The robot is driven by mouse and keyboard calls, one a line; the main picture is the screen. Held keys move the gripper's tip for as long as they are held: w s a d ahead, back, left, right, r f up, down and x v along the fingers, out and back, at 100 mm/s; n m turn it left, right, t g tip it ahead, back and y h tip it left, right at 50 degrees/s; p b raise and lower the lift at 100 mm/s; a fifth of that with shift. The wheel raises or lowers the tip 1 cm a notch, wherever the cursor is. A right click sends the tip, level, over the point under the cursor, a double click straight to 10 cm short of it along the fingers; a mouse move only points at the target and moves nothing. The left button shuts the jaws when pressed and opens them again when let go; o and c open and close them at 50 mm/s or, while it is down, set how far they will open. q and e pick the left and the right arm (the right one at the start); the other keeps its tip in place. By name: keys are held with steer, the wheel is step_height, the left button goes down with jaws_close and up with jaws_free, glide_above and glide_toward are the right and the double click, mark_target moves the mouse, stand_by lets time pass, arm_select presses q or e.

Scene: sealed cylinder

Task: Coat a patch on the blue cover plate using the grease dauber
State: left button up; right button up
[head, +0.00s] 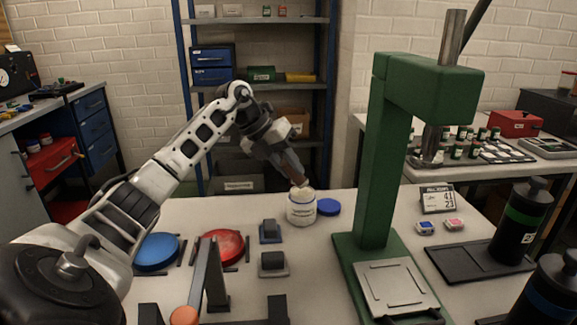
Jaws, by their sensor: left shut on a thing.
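My left gripper (296,178) reaches from the left over the table, pointing down at an open white jar (301,211). It is shut on a thin tool, seemingly the grease dauber, mostly hidden by the fingers. A small pale end (301,187) shows at the jar's mouth; I cannot tell whether it touches the contents. The blue cover plate (157,251) is a round disc lying at the left of the table, partly beside my arm. No coated patch can be made out on it. My right gripper is not in view.
A red disc (222,245) lies right of the blue plate. A blue lid (328,207) lies beside the jar. A grey lever with an orange knob (184,317) stands in front. A tall green press (376,165) and black cylinders (522,222) occupy the right.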

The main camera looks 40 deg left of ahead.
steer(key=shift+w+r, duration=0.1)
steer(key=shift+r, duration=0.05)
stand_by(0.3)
arm_select(q)
steer(key=shift+f, duration=0.15)
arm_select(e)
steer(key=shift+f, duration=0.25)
arm_select(q)
steer(key=shift+f+b, duration=0.4)
steer(key=shift+f, duration=0.2)
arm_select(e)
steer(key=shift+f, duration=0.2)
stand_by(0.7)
